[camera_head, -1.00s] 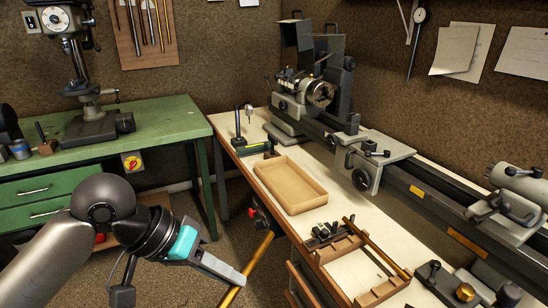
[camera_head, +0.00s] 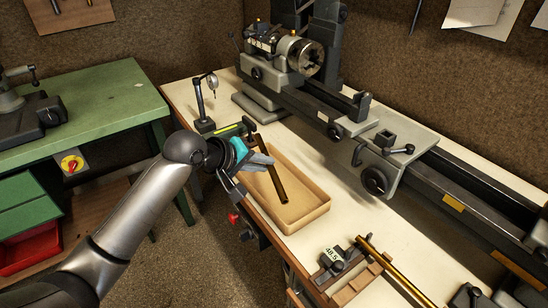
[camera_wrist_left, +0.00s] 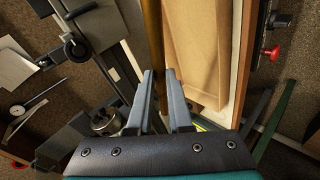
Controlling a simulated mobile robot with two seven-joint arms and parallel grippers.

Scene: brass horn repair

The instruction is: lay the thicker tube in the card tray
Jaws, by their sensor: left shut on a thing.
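My left gripper (camera_head: 262,162) is shut on a brass tube (camera_head: 275,180), near the tube's upper end. The tube slants over the card tray (camera_head: 318,206), its lower end over the tray's inside; I cannot tell whether it touches the bottom. The shallow tan tray stands on the cream bench top and looks empty otherwise. In the left wrist view the tube (camera_wrist_left: 151,35) runs up from between the fingers (camera_wrist_left: 159,76), alongside the tray (camera_wrist_left: 195,45). A second brass tube (camera_head: 393,268) lies on a wooden rack (camera_head: 360,283) at the front. My right gripper is out of view.
A lathe (camera_head: 400,165) runs along the back of the bench. A small stand with a dial gauge (camera_head: 203,105) stands left of the tray. A green bench (camera_head: 80,115) is at the left. Bare bench top lies right of the tray.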

